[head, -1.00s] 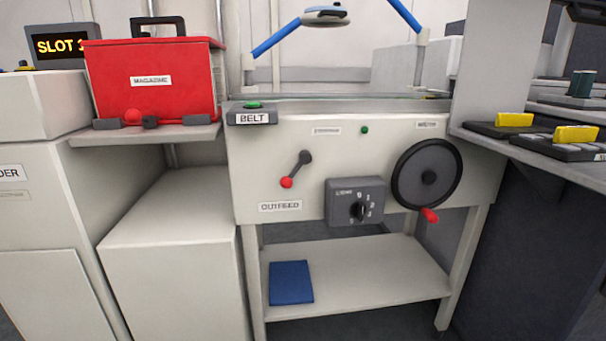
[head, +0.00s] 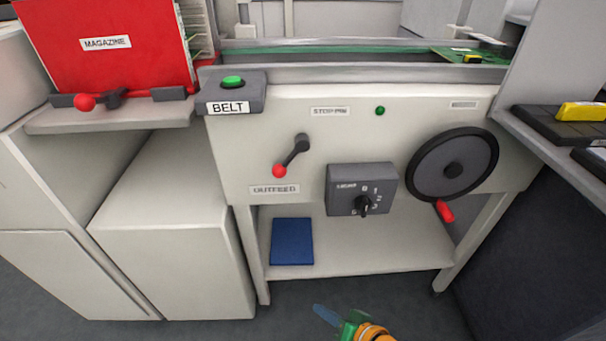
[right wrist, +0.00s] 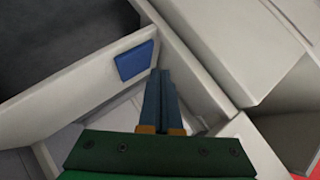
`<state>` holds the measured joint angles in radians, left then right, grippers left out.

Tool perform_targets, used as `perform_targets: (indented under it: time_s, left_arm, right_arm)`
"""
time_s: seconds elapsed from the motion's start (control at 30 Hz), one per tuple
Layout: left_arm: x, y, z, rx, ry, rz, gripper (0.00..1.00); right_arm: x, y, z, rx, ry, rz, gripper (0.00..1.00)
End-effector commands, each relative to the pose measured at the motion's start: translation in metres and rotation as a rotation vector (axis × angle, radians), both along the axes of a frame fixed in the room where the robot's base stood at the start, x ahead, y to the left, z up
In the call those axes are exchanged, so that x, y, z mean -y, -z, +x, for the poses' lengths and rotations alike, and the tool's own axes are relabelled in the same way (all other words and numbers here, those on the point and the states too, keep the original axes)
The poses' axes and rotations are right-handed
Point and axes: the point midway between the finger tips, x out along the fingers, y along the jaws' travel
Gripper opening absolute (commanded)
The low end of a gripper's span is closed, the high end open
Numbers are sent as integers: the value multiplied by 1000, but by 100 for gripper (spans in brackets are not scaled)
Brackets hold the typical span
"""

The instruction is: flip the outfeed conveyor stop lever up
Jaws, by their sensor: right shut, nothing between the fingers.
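The outfeed stop lever (head: 291,156) is on the front panel of the conveyor, above the OUTFEED label (head: 274,189). It has a dark pivot at upper right and a red knob (head: 279,171) at its lower left end, so it points down and left. My right gripper (head: 322,312) shows at the bottom of the head view, low in front of the conveyor and well below the lever. In the right wrist view its blue fingers (right wrist: 160,85) are shut together with nothing between them. The lever is not in the right wrist view. My left gripper is not in view.
Right of the lever are a rotary switch box (head: 361,189) and a black handwheel (head: 452,166) with a red handle. The BELT button box (head: 232,92) is above left. A red magazine (head: 120,50) stands on a left shelf. A blue item (head: 292,241) lies on the lower shelf.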

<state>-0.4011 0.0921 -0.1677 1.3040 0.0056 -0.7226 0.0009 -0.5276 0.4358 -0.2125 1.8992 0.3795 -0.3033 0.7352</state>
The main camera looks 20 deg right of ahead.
Motion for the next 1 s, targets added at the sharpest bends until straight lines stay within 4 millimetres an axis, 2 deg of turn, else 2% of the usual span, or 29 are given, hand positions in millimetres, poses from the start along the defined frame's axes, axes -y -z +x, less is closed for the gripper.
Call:
perform_targets:
  time_s: [0.03, 0.17, 0.2, 0.3, 0.4, 0.53, 0.83, 1.0]
  left_arm:
    - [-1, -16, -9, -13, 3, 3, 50]
    - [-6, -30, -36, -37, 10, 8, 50]
    - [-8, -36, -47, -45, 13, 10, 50]
    - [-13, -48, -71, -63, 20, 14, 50]
    - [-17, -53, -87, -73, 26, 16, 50]
    - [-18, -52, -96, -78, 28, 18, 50]
    - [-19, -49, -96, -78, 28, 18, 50]
    - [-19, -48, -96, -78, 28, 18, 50]
  right_arm:
    - [2, -35, 5, 35, 32, 78, 0]
    - [12, -116, 19, 149, 143, 392, 0]
    - [18, -144, 22, 183, 174, 501, 0]
    - [34, -205, 27, 257, 236, 763, 0]
    - [49, -240, 28, 305, 266, 940, 0]
    - [57, -255, 27, 330, 279, 1037, 0]
    - [57, -253, 29, 333, 279, 1043, 0]
    - [51, -256, 48, 337, 279, 1043, 0]
